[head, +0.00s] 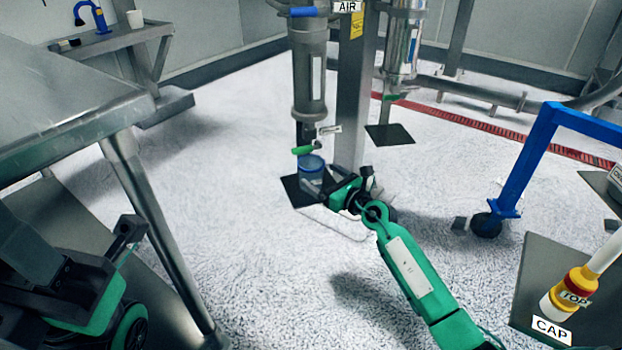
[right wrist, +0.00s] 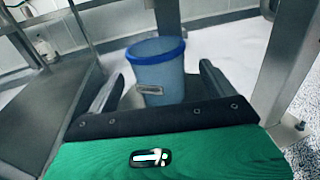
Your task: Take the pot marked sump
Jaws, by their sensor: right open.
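The pot (head: 311,164) is a small blue tub with a darker blue rim, low under the left hanging cylinder. In the right wrist view the pot (right wrist: 158,68) shows upright with a small label too blurred to read. My right gripper (head: 314,184) is open at the near side of the pot. In the right wrist view its two dark fingers (right wrist: 160,82) lie on either side of the pot, and I cannot tell whether they touch it. My left gripper (head: 100,245) is at the lower left beside the table, partly cut off, its jaws unclear.
The left cylinder (head: 309,70) hangs above the pot, with a green-handled valve (head: 303,150) just over it. A steel post (head: 352,100) stands close behind. A steel table (head: 60,100) is at the left. A blue frame (head: 530,155) and a plate with a CAP label (head: 551,330) are at the right.

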